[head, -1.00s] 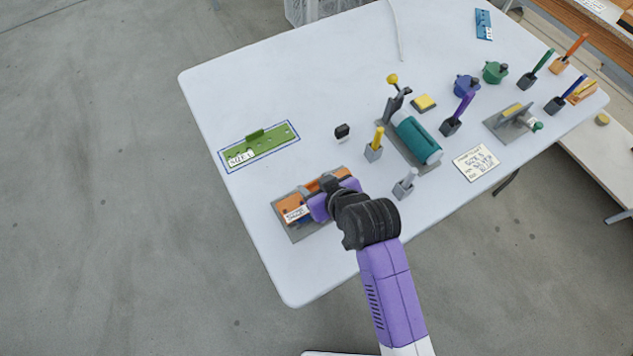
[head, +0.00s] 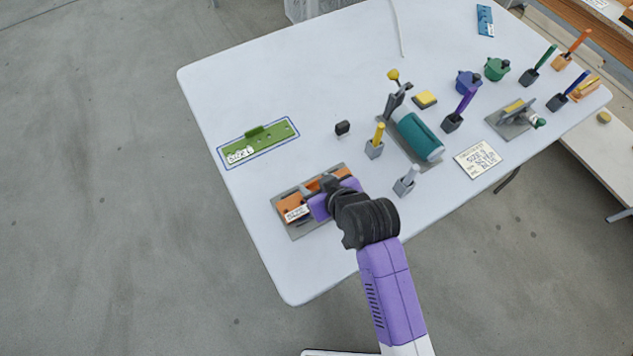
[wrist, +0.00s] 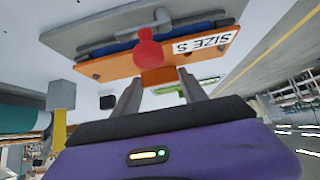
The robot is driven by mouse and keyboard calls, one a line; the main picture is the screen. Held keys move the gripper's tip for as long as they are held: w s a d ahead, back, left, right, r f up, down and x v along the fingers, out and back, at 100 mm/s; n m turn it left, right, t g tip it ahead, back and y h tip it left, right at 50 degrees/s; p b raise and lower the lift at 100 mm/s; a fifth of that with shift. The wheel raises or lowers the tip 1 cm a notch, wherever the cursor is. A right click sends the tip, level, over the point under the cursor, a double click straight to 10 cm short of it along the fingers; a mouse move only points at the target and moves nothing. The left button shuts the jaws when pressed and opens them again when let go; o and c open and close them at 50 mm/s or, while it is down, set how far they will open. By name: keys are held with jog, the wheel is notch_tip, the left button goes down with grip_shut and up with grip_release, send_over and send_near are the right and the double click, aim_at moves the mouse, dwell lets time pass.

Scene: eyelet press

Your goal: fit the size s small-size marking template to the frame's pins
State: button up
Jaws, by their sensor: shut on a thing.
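The orange size S template (head: 290,204), with a white label, is in my gripper (head: 332,193) near the front left of the table. It also shows in the wrist view (wrist: 110,69), where the label reads SIZE S. The frame (head: 305,234) has a grey base under and around the template. My gripper's fingers (wrist: 160,88) are shut on the template's raised tab. The pins are hidden, and I cannot tell whether the template touches them.
A green size L template (head: 262,145) lies in a blue outline to the left. A small black block (head: 342,128), a yellow-handled tool (head: 376,142), a grey tool (head: 405,181) and a teal press (head: 418,136) stand nearby. A written card (head: 478,159) lies right. The front left table corner is clear.

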jog(key=shift+f, duration=0.2)
jog(key=o, duration=1.5)
jog(key=shift+c, duration=0.2)
jog(key=shift+r, duration=0.15)
jog(key=shift+r+p, duration=2.25)
jog(key=shift+r, duration=0.1)
